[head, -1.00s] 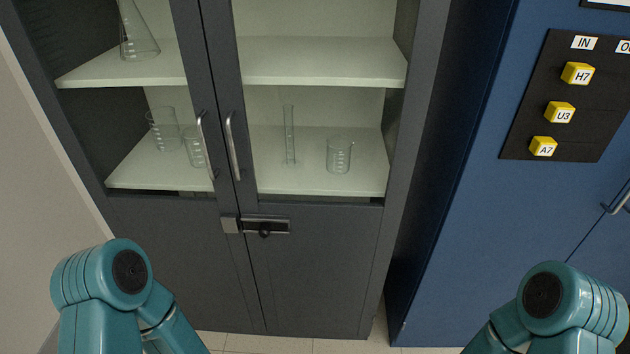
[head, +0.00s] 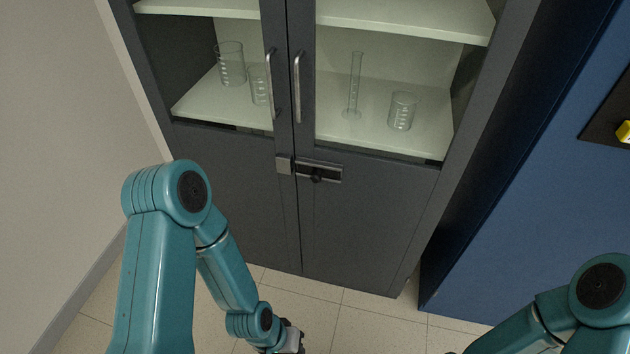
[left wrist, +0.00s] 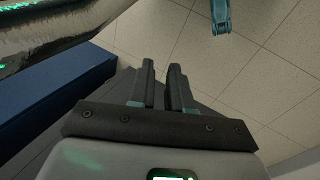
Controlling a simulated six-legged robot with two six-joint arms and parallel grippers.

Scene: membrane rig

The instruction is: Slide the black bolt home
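The black bolt (head: 317,178) sits in a slim metal housing on the right door of a dark grey cabinet, below the glass panes. Its dark knob is near the middle of the housing. I cannot tell whether the bolt's tip enters the block. My left gripper (head: 297,348) is partly cut off at the bottom edge of the head view, below the bolt and apart from it. In the left wrist view its two dark fingers (left wrist: 163,88) stand apart with nothing between them. My right gripper is out of view.
Two vertical handles (head: 270,85) (head: 299,87) stand out from the doors above the bolt. Glassware, including a beaker (head: 402,111), stands on shelves behind the glass. A blue cabinet (head: 520,200) is on the right, a plain wall (head: 60,150) on the left. Tiled floor (head: 345,320) shows below.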

